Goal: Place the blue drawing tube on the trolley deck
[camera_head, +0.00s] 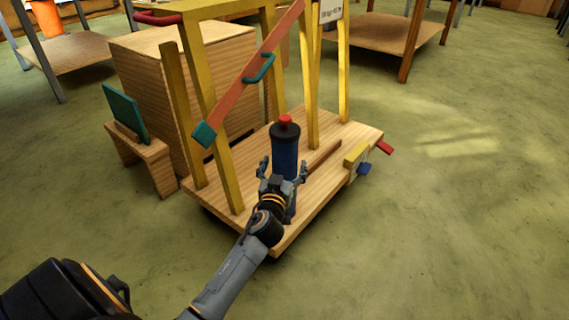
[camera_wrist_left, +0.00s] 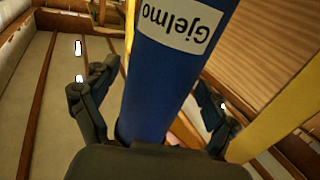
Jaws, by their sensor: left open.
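The blue drawing tube (camera_head: 285,155) stands upright on the wooden trolley deck (camera_head: 325,165) in the head view, with a dark cap and a red knob on top. Its lower part is partly hidden behind my left gripper (camera_head: 283,172). That gripper is open, with its fingers spread on either side of the tube. In the left wrist view the tube (camera_wrist_left: 165,85) fills the middle, with a white label reading "Gjelmo". The open fingers of the left gripper (camera_wrist_left: 155,105) show to its left and right, apart from it. My right gripper is not in view.
Yellow posts (camera_head: 311,85) and a slanted orange bar (camera_head: 250,75) with a teal handle rise from the trolley behind the tube. A wooden cabinet (camera_head: 185,90) and a small stool (camera_head: 145,155) stand at left. The green floor at right is clear.

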